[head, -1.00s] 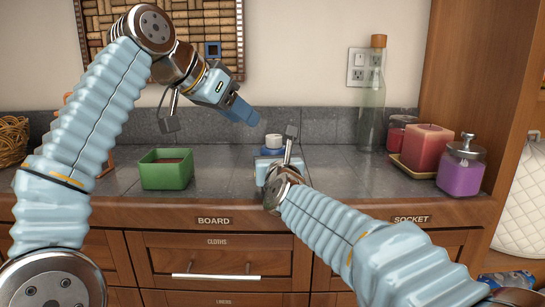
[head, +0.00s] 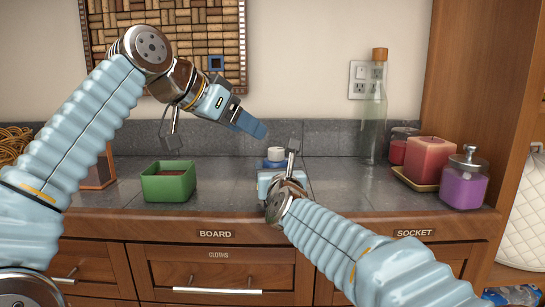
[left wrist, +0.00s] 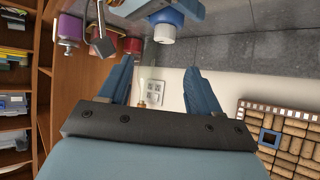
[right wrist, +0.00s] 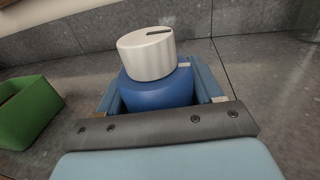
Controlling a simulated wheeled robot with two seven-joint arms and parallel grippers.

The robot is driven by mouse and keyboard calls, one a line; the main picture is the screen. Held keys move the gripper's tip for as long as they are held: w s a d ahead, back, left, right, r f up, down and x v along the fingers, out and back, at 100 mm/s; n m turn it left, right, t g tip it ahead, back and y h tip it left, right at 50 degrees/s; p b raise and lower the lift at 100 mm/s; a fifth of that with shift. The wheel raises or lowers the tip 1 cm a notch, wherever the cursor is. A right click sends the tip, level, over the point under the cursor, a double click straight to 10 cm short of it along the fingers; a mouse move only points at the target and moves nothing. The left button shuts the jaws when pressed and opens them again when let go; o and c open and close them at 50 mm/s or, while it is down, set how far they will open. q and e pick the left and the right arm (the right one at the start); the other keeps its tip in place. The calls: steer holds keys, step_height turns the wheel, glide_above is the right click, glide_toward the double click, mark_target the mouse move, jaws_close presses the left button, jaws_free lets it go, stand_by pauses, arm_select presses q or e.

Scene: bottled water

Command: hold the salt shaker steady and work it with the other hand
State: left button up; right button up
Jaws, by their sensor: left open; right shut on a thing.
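The salt shaker (right wrist: 158,88) has a blue body and a white ribbed cap (right wrist: 147,54) with a dark slot on top. It stands upright on the grey counter, and its top shows in the head view (head: 276,154) behind my right arm. My right gripper (right wrist: 160,85) is shut around the blue body. My left gripper (head: 258,129) is open and empty, above and slightly left of the shaker, apart from it. In the left wrist view the shaker (left wrist: 166,24) shows beyond the open fingers (left wrist: 158,75).
A green planter (head: 168,187) stands left of the shaker. A tall corked bottle (head: 373,120), a red candle (head: 430,157) on a small tray and a purple jar (head: 463,187) stand at the right. A cork board (head: 165,45) hangs on the wall behind my left arm.

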mark_target(274, 149)
arm_select(q)
steer(key=shift+n+t+h, duration=0.3)
steer(key=shift+t+h, duration=0.5)
steer(key=shift+t, duration=0.1)
steer(key=w+d+f, duration=0.2)
steer(key=w+f, duration=0.1)
steer(key=w+d+f, duration=0.3)
steer(key=shift+d+f, duration=0.2)
steer(key=shift+f, duration=0.05)
